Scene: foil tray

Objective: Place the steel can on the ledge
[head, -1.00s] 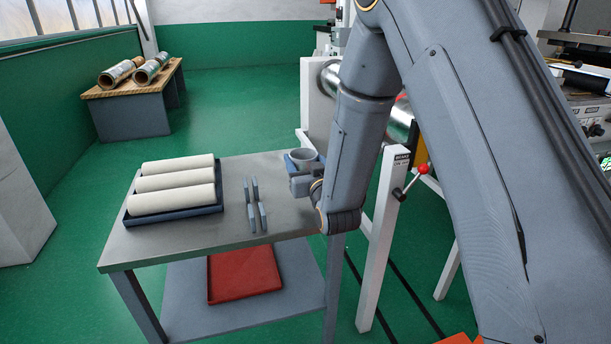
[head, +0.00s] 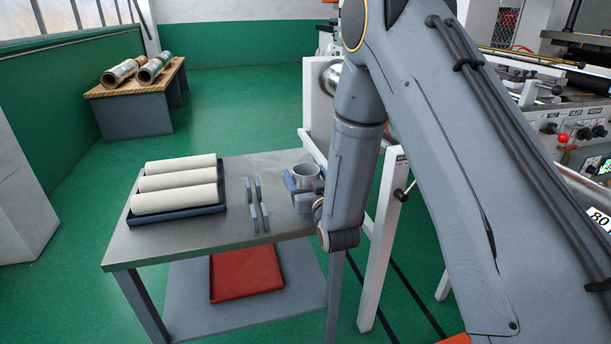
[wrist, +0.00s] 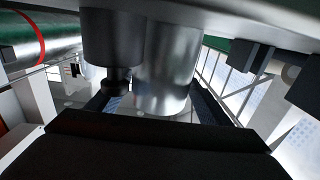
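The steel can (head: 306,178) is a grey metal cylinder with an open top, upright at the right end of the metal table (head: 180,243). My gripper (head: 303,190) has its blue fingers on both sides of the can and appears shut on it. In the wrist view the shiny can (wrist: 166,80) stands between my two dark fingers. The head view does not show clearly whether the can's base touches the table. I cannot tell which surface is the ledge.
A red tray (head: 245,275) lies on the lower shelf. The white machine frame (head: 383,240) stands close on the right, partly hidden by my arm.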

